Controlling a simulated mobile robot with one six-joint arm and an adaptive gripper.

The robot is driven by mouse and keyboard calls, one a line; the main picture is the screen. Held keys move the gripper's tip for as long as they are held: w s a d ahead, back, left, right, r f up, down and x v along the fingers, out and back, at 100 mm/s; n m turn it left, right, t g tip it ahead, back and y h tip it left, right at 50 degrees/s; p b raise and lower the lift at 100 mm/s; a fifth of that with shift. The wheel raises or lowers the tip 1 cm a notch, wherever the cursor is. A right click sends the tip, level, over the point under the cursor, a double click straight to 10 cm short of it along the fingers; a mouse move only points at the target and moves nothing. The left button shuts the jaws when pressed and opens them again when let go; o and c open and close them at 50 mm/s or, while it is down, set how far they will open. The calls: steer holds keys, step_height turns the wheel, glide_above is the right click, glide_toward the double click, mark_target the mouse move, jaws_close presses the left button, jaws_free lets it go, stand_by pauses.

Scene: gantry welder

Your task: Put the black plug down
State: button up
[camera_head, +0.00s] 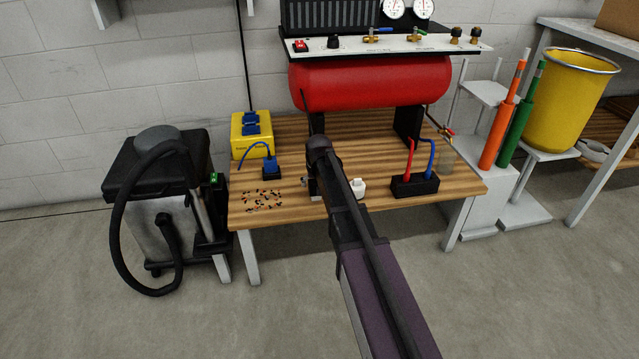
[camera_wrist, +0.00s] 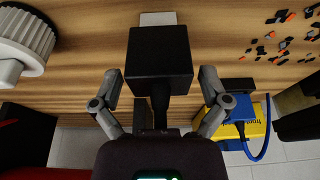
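The black plug (camera_wrist: 160,58) is a dark block in the middle of the wrist view, with a narrower dark part running down from it towards my gripper. My gripper (camera_wrist: 162,88) has its fingers spread, one on each side of the plug. A narrow gap shows between each fingertip and the plug's sides. The plug is over or on the wooden workbench (camera_wrist: 90,50); I cannot tell whether it touches the wood. In the head view my arm hides most of the plug.
Small black and orange bits (camera_head: 264,200) lie on the bench's left. A blue plug (camera_head: 271,168) and yellow socket box (camera_head: 252,135) stand behind them. A white part (camera_head: 357,188) and black block with red and blue leads (camera_head: 414,186) are right. A red tank (camera_head: 355,84) overhangs the back.

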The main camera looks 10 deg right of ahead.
steer(key=shift+r, duration=0.15)
stand_by(0.3)
steer(key=p+v, duration=1.1)
steer(key=v, duration=0.1)
steer(key=shift+p, duration=0.4)
stand_by(0.7)
steer(key=shift+s, duration=0.2)
steer(key=s+d+g, duration=0.1)
steer(key=s+g, duration=0.2)
steer(key=s, duration=2.2)
steer(key=shift+s+f, duration=0.4)
steer(key=shift+f, duration=0.1)
steer(key=shift+d, duration=0.1)
step_height(320, 180, up, 34)
steer(key=p, duration=3.3)
steer(key=shift+p, duration=0.3)
steer(key=shift+f, duration=0.2)
